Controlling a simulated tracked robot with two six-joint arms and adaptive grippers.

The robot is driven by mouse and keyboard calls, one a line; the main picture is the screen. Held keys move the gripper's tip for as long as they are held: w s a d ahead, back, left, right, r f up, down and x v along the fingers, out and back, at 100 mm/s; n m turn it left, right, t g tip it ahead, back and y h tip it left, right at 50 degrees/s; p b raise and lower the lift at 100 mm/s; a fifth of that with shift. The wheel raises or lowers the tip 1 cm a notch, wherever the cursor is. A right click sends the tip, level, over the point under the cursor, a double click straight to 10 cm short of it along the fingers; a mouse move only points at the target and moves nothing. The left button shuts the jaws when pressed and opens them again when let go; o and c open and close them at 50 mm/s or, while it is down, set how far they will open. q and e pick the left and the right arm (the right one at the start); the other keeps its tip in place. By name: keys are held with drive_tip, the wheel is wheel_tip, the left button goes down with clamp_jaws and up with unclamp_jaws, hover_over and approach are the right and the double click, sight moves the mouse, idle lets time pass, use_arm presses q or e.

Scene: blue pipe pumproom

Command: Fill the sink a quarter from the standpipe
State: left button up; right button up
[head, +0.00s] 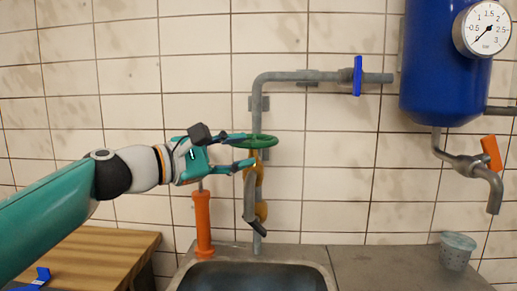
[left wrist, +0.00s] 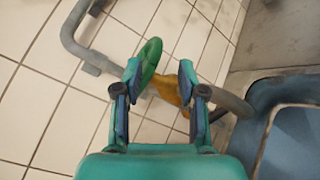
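The standpipe (head: 257,110) is a grey pipe on the tiled wall, with a brass tap body (head: 261,185), a green handwheel (head: 262,141) on top and a grey spout (head: 249,205) above the sink (head: 255,264). No water stream shows at the spout. My left gripper (head: 250,151) is at the handwheel, its fingers apart. In the left wrist view, the wheel (left wrist: 150,60) and brass body (left wrist: 168,90) show between and beyond the open fingertips (left wrist: 159,79); I cannot tell whether they touch. The sink rim (left wrist: 265,140) shows there at the right. My right gripper is out of view.
An orange cylinder (head: 203,225) stands left of the standpipe. A blue lever (head: 357,75) sits on the upper pipe. A blue tank (head: 430,75) with a gauge (head: 487,27) and an orange-levered tap (head: 490,152) hangs right, above a grey cup (head: 457,252). A wooden top (head: 100,250) lies left.

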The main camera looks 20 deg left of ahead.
use_arm(q)
drive_tip(key=shift+v, duration=2.3)
drive_tip(key=shift+w+f, duration=0.1)
